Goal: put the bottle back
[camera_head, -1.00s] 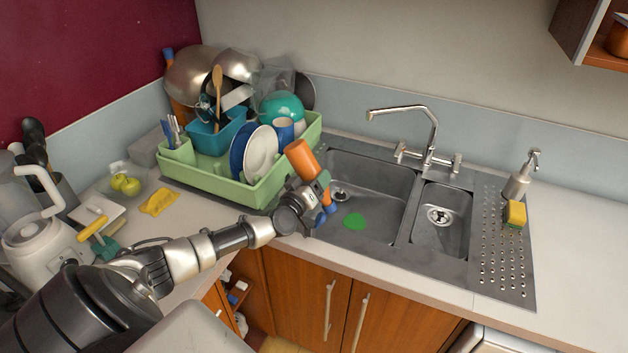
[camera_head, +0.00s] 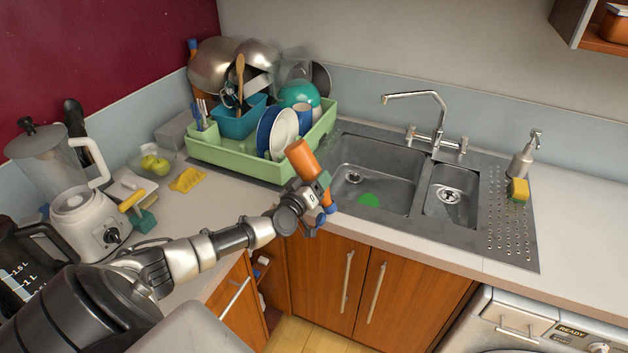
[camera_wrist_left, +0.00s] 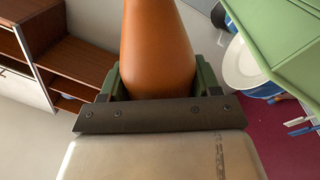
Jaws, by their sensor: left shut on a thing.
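An orange bottle (camera_head: 300,157) is held tilted in my left gripper (camera_head: 318,190), in front of the sink's left edge. A blue part shows at the bottle's lower end, below the fingers. In the left wrist view the orange bottle (camera_wrist_left: 157,50) fills the space between the green fingers (camera_wrist_left: 157,88), which are shut on it. The green dish rack (camera_head: 236,160) stands on the counter behind and to the left of the bottle. My right gripper is not in view.
The rack holds plates (camera_head: 283,134), a blue tub (camera_head: 240,122), a cup and pans. A yellow cloth (camera_head: 187,179), blender (camera_head: 85,208) and kettle (camera_head: 35,260) are at left.

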